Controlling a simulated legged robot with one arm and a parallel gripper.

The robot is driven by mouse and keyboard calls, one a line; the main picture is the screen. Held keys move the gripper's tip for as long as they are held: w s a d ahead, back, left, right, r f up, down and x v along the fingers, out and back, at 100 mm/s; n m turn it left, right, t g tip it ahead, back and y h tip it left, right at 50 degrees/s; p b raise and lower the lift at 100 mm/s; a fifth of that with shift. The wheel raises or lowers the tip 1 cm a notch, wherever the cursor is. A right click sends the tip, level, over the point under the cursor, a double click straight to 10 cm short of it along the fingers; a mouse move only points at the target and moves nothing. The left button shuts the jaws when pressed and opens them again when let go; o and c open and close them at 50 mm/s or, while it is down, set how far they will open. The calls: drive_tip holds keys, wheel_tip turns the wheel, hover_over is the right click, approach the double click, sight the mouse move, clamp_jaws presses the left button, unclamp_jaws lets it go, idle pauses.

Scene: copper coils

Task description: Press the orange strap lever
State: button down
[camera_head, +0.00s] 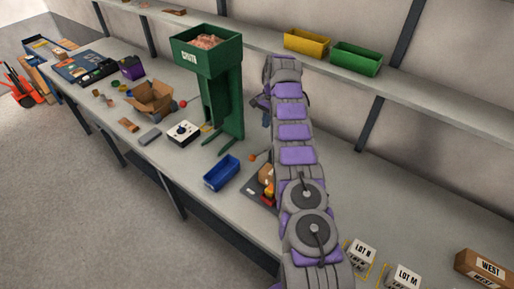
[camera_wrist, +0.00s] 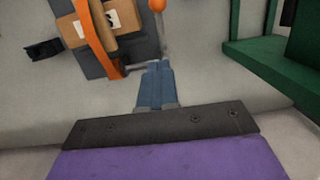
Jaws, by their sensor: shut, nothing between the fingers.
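A brown box (camera_wrist: 118,14) with a white label sits on a dark base (camera_wrist: 70,35) in the wrist view. An orange strap (camera_wrist: 95,40) runs over it. Beside the base is a lever with an orange ball knob (camera_wrist: 156,5) on a grey rod, cut by the top edge. My gripper (camera_wrist: 157,66) is shut and empty, its blue fingertips just below the rod; I cannot tell if they touch. In the head view the orange knob (camera_head: 252,157) shows left of my arm, and the box (camera_head: 266,173) is partly hidden by it. My gripper shows behind the arm (camera_head: 266,118).
A green chute stand (camera_head: 222,105) and a blue bin (camera_head: 221,173) stand left of the arm on the long bench. Yellow (camera_head: 306,43) and green (camera_head: 356,59) bins sit on the shelf behind. Lot blocks (camera_head: 361,254) and a West box (camera_head: 484,268) are at right.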

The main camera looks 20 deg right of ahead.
drive_tip(key=b, duration=0.6)
hover_over(256, 156)
drive_tip(key=d, duration=0.2)
drive_tip(key=shift+f, duration=5.55)
drive_tip(key=shift+w+a+f, duration=0.1)
drive_tip(key=shift+a+f, duration=0.45)
drive_tip(key=shift+a, duration=0.15)
drive_tip(key=shift+a, duration=0.15)
